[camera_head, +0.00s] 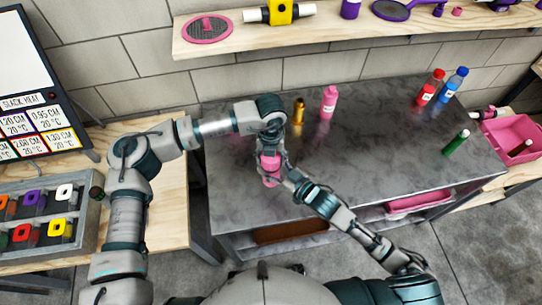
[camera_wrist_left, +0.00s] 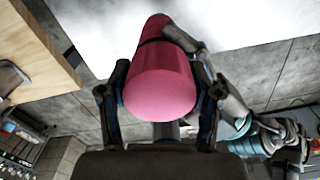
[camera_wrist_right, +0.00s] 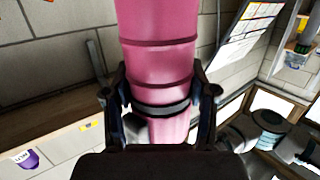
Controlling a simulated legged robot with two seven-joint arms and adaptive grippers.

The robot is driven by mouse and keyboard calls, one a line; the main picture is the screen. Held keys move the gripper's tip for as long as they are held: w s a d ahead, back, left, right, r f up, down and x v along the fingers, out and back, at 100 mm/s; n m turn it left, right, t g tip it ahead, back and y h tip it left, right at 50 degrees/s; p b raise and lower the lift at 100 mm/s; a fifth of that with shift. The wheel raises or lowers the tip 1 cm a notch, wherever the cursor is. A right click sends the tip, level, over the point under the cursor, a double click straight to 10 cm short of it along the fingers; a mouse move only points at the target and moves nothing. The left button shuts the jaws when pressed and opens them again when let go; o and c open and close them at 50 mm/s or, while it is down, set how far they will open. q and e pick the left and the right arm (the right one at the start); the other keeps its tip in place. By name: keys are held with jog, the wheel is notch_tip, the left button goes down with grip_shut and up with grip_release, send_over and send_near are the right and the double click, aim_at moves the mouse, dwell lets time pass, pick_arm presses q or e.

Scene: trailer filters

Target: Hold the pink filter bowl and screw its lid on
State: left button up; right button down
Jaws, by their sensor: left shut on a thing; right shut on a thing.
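The pink filter bowl (camera_head: 271,173) is held above the front left part of the dark table. My left gripper (camera_head: 268,154) reaches down from above and is shut on the pink piece's upper end, which shows as a smooth round face in the left wrist view (camera_wrist_left: 160,90). My right gripper (camera_head: 284,173) is shut on the pink bowl from the right. In the right wrist view the ribbed pink body (camera_wrist_right: 158,60) runs between its fingers, with a dark ring (camera_wrist_right: 162,108) around it. I cannot tell whether lid and bowl are seated together.
On the dark table (camera_head: 390,120) stand a gold bottle (camera_head: 298,111), a pink bottle (camera_head: 329,102), red (camera_head: 430,88) and blue (camera_head: 453,85) bottles and a green one (camera_head: 456,142). A pink crate (camera_head: 510,128) is at the right. A wall shelf (camera_head: 330,25) runs behind.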

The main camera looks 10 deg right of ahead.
pick_arm(q)
jog(key=m, duration=0.5)
jog(key=shift+w+m, duration=0.1)
jog(key=shift+m, duration=0.2)
jog(key=m, duration=0.2)
jog(key=shift+m, duration=0.4)
jog(key=m, duration=2)
jog(key=o, duration=1.4)
jog(key=shift+d, duration=0.1)
notch_tip(320, 180, up, 12)
jog(key=shift+f, duration=0.1)
